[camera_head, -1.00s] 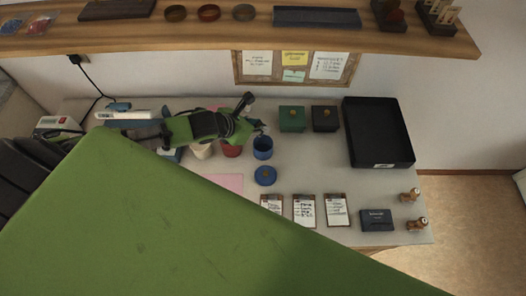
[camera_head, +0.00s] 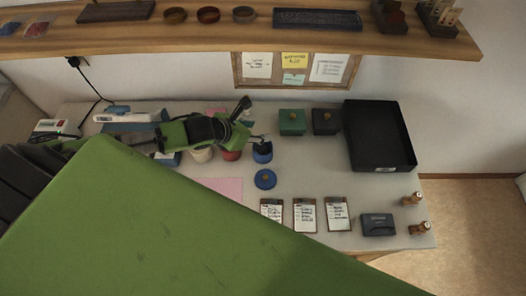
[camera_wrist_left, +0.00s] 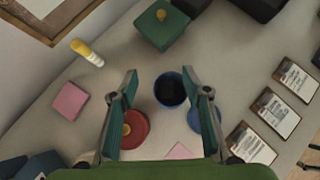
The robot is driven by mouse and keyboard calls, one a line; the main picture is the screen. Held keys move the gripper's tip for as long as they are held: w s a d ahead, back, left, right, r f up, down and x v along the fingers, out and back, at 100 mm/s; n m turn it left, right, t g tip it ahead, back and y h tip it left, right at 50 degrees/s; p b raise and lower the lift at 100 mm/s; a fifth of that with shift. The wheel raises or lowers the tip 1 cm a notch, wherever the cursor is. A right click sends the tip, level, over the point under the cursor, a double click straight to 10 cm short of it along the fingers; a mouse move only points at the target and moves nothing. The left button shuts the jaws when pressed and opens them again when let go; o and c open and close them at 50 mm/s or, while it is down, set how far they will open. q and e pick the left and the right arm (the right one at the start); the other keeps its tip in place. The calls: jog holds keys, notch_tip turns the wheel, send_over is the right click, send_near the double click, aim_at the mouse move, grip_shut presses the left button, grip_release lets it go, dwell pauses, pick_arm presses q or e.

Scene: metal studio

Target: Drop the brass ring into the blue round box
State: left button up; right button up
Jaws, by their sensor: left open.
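The blue round box (camera_head: 262,155) stands open on the table, and it also shows in the wrist view (camera_wrist_left: 170,98). Its inside is dark, and I cannot make out what is in it. Its blue lid (camera_head: 265,180) lies in front of it with a small brass-coloured knob, partly hidden in the wrist view. My left gripper (camera_head: 260,140) is over the box's rim, its fingers apart. In the wrist view its fingertips (camera_wrist_left: 160,74) are spread, with nothing visible between them but the box and table beyond. I cannot see the brass ring. My right gripper is not in view.
A red round box (camera_head: 231,155) and a pale one (camera_head: 202,155) stand left of the blue box. A green box (camera_head: 291,122), a dark box (camera_head: 325,121) and a black tray (camera_head: 378,162) are to the right. Clipboards (camera_head: 305,215) lie in front. A shelf (camera_head: 220,35) hangs above.

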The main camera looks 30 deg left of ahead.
pick_arm(q)
jog(key=v, duration=1)
jog(key=shift+s+r, duration=0.25)
jog(key=shift+r, duration=0.05)
jog(key=shift+s+f, duration=0.1)
